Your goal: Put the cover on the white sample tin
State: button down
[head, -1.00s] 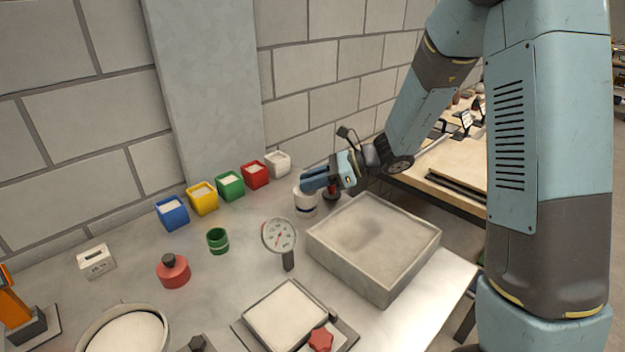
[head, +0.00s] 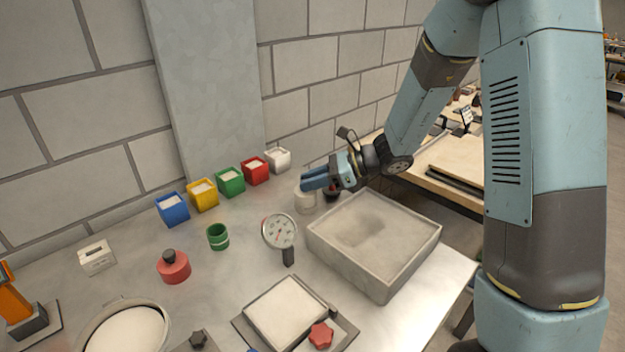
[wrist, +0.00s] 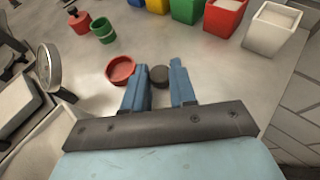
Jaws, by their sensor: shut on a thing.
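The white sample tin (head: 305,202) stands on the bench in the head view, just beyond the sand tray's far left corner. My gripper (head: 312,180) reaches in from the right, with its fingertips over or just behind the tin's top. In the wrist view my gripper (wrist: 160,84) is shut on a dark round piece, which looks like the cover's knob (wrist: 159,74). The rest of the cover is hidden or cannot be made out. I cannot tell whether the cover touches the tin.
A red open dish (wrist: 121,70) shows beside the left finger. A dial gauge (head: 279,232), a green tin (head: 217,237) and a red knobbed tin (head: 173,267) stand left. Several coloured boxes (head: 230,182) line the wall. The sand tray (head: 345,262) is close on the right.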

jog(key=shift+f, duration=0.1)
dwell(0.3)
jog(key=c, duration=0.8)
grip_release()
jog(key=v, duration=1.3)
jog(key=shift+d, duration=0.35)
jog(key=s+d+r+n+t+h, duration=0.2)
jog(key=s+d+r+n+h, duration=0.2)
jog(key=s, duration=0.3)
jog(key=s+d+r+n+t+h, duration=0.2)
jog(key=s+d+r+n+h, duration=0.3)
jog(key=s+d+n, duration=0.1)
jog(key=s+d+r+n+t+h, duration=0.2)
jog(key=s+d+r+n+h, duration=0.2)
jog(key=s+n, duration=0.3)
jog(key=shift+s+d+r, duration=0.2)
jog(key=shift+s+d, duration=0.2)
jog(key=shift+s, duration=0.3)
jog(key=shift+s+d+r, duration=0.15)
jog(key=shift+s+d, duration=0.25)
jog(key=shift+s, duration=0.3)
